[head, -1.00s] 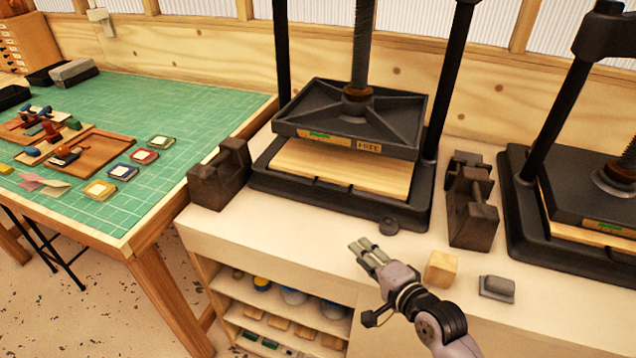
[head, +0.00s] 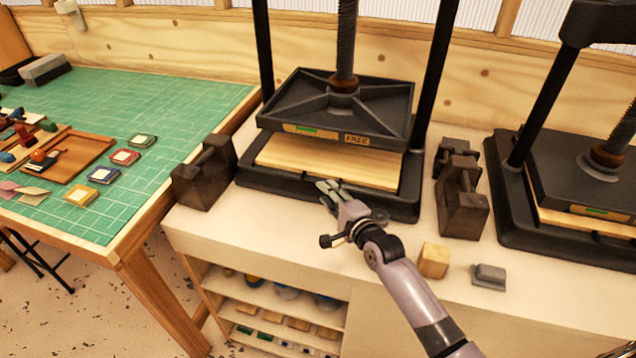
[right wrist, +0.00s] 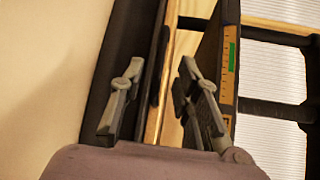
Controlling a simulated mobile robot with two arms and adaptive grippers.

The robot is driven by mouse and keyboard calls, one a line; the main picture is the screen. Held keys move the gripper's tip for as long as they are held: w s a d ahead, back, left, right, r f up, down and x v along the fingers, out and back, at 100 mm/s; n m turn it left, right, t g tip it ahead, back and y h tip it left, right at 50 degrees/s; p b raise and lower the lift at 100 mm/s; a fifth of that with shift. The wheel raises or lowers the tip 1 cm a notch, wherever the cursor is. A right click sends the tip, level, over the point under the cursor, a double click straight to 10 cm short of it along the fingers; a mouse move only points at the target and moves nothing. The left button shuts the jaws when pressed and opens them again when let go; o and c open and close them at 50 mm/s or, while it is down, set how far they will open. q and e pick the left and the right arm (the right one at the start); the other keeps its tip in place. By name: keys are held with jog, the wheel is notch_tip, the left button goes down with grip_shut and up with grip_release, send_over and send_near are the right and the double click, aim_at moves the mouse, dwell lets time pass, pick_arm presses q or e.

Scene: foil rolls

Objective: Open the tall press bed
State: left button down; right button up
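The tall press (head: 340,103) stands at the middle of the counter. Its black upper plate is raised above the pale wooden bed (head: 318,160), leaving a gap, and carries a label reading "FREE" with a green mark. The bed lies in the black base. My right gripper (head: 328,187) is at the front edge of the base and hides part of that edge. In the right wrist view my right gripper (right wrist: 158,105) has its fingers apart, with the bed's edge (right wrist: 157,85) showing in the space between them. Contact cannot be told. My left gripper is not in view.
Dark iron weights stand left (head: 204,172) and right (head: 462,190) of the press. A wooden block (head: 433,260) and a grey block (head: 488,276) lie at the counter's front. A second press (head: 585,170) stands at right. A green-topped table (head: 150,100) is at left.

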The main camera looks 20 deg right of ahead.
jog(key=shift+x, duration=2.8)
jog(key=shift+c, duration=0.4)
